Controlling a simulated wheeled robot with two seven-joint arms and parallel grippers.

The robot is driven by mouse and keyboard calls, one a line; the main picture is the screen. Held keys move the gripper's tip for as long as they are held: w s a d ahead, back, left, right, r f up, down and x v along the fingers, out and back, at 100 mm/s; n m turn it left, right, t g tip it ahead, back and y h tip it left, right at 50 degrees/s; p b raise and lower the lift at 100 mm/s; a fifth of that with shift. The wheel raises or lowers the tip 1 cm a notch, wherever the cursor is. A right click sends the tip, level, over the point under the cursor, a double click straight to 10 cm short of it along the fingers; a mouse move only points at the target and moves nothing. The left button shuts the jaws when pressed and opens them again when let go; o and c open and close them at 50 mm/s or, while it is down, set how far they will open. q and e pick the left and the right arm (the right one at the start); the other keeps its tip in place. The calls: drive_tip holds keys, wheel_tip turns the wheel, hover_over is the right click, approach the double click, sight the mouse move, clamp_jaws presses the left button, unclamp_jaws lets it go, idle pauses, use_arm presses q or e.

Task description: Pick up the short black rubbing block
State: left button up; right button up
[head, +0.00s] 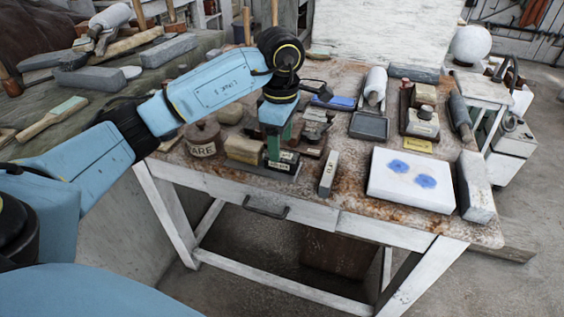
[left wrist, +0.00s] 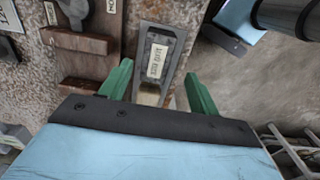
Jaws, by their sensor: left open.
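The short black rubbing block (head: 283,166), dark with a white label, appears to lie on a flat grey slab (head: 262,174) near the table's front edge. In the left wrist view the labelled block (left wrist: 158,60) shows ahead of the fingertips, roughly in line with the space between them. My left gripper (head: 277,145) points down just above this spot in the head view. Its green fingers (left wrist: 160,85) are apart in the wrist view, with nothing clearly held. Contact with the block cannot be told. My right gripper is not seen.
Several small tools crowd behind. The rusty tabletop (head: 347,152) has little free room.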

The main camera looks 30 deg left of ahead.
sight(282, 155)
use_arm(q)
drive_tip(key=f, duration=0.3)
drive_tip(key=f+b, duration=0.1)
drive_tip(key=f, duration=0.1)
drive_tip(key=shift+w, duration=0.25)
drive_tip(key=c, duration=1.2)
drive_tip(key=shift+r, duration=0.25)
wheel_tip(282, 155, up, 10)
drive_tip(key=shift+f+p, duration=0.2)
drive_tip(key=shift+p, duration=0.7)
drive_tip(key=o, duration=0.5)
drive_tip(key=c, duration=0.4)
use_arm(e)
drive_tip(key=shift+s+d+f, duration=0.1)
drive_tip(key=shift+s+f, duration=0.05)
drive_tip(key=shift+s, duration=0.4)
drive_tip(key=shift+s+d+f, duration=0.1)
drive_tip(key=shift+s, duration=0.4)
